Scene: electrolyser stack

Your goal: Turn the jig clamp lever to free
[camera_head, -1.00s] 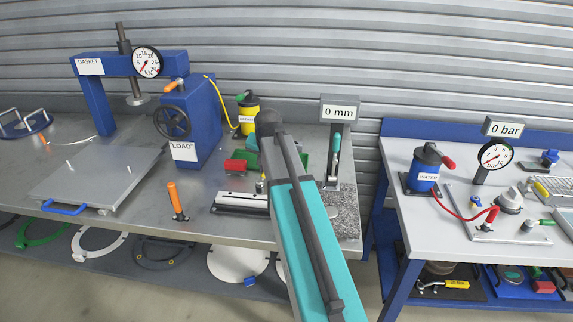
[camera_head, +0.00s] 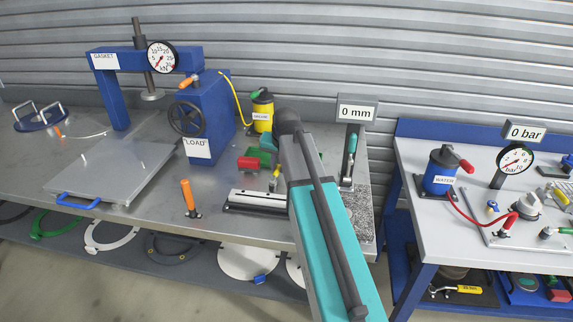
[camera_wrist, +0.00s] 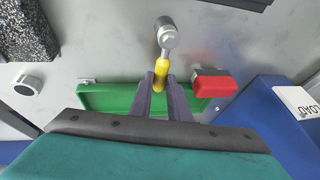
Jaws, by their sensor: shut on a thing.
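A small lever with a yellow grip (camera_wrist: 161,68) and a silver head (camera_wrist: 167,38) on a dark round post shows in the wrist view. My gripper (camera_wrist: 162,82) is shut on the yellow grip, one dark finger on each side of it. The silver head lies beyond the fingertips. In the head view the yellow grip (camera_head: 275,179) shows as a small patch beside my arm, and my fingers are hidden behind the arm. The lever's exact setting is hard to tell.
A green part (camera_head: 266,143) and a red block (camera_head: 249,163) sit close to the lever. A silver rail (camera_head: 257,200) lies in front, an orange-handled lever (camera_head: 188,197) to its left. The blue LOAD press (camera_head: 210,115) stands left; a granite plate (camera_head: 361,215) is right.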

